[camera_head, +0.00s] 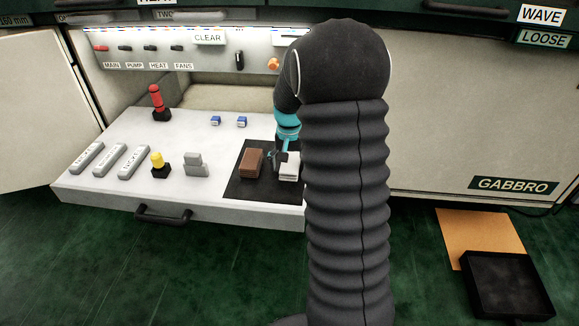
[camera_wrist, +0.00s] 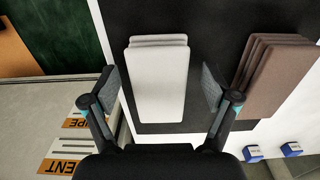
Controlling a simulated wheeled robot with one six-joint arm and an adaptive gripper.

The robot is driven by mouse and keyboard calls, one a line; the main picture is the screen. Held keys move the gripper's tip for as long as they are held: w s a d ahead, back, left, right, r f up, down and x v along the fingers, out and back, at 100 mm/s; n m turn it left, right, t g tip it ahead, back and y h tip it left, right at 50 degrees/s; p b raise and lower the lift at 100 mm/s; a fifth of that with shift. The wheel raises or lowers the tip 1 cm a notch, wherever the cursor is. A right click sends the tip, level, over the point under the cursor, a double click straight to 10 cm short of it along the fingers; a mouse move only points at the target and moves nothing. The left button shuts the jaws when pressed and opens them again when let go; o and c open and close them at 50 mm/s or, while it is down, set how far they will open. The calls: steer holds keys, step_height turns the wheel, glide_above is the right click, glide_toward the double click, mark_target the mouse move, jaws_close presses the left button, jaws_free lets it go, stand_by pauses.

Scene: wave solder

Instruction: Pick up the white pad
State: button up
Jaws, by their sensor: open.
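The white pad (camera_head: 290,167) lies on a dark mat (camera_head: 262,190) at the right part of the pulled-out drawer top. In the wrist view the white pad (camera_wrist: 157,82) shows as a pale block with layered edges, lying between my two fingers. My gripper (camera_wrist: 160,88) is open, with one finger on each side of the pad and a visible gap on both sides. In the head view my gripper (camera_head: 283,157) is by the pad, partly hidden by my arm. I cannot tell the height of the fingertips above the mat.
A stack of brown pads (camera_wrist: 275,75) lies close beside the right finger; it also shows in the head view (camera_head: 250,162). Grey, yellow and red-handled items and two small blue blocks (camera_head: 228,121) stand on the drawer. A black tray (camera_head: 508,285) is on the floor at right.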

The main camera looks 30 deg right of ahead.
steer(key=c, duration=1.1)
steer(key=shift+c, duration=0.2)
